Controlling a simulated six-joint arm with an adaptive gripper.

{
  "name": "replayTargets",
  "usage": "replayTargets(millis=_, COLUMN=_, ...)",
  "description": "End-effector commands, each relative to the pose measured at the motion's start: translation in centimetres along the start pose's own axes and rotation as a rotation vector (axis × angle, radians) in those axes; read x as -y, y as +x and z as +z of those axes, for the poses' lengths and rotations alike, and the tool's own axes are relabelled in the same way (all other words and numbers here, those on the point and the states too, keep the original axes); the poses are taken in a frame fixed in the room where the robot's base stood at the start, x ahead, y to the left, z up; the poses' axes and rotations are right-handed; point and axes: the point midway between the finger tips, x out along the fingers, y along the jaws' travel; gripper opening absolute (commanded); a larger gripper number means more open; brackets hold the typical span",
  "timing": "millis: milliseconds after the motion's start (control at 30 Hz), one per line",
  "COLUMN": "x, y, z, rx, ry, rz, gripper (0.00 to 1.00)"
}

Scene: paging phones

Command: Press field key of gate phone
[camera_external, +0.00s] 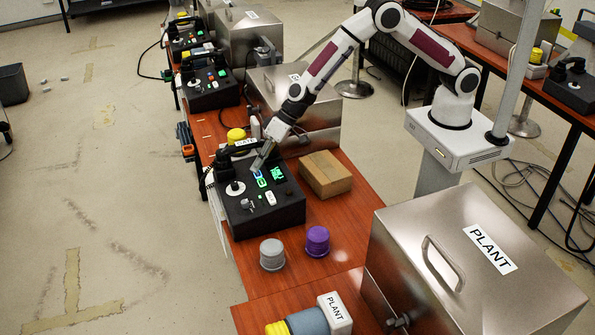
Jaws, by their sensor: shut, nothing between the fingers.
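A black desk phone (285,216) stands on the wooden bench, under my gripper. A small white label (245,142) at its back edge is too small to read with certainty. Its top carries a white round knob (235,187), a lit blue key (260,178), a lit green panel (278,173) and a white switch (271,198). Which of these is the field key cannot be read. My gripper (257,167) is shut and empty, pointing down at the phone's top beside the blue key. Whether its tips touch the surface cannot be told.
A cardboard box (325,174) lies right of the phone. A grey knob (272,254) and a purple knob (317,240) stand in front. Steel cases (300,100) and another black phone (210,90) sit behind. A large PLANT case (480,290) fills the front right.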

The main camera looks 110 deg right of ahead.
Motion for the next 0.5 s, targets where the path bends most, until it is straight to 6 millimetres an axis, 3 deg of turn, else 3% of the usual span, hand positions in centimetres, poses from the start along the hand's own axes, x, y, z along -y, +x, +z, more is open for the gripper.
replayTargets(millis=500, x=0.42, y=-0.47, z=-0.38, rx=-0.001, ry=-0.001, rz=-0.002, gripper=0.00)
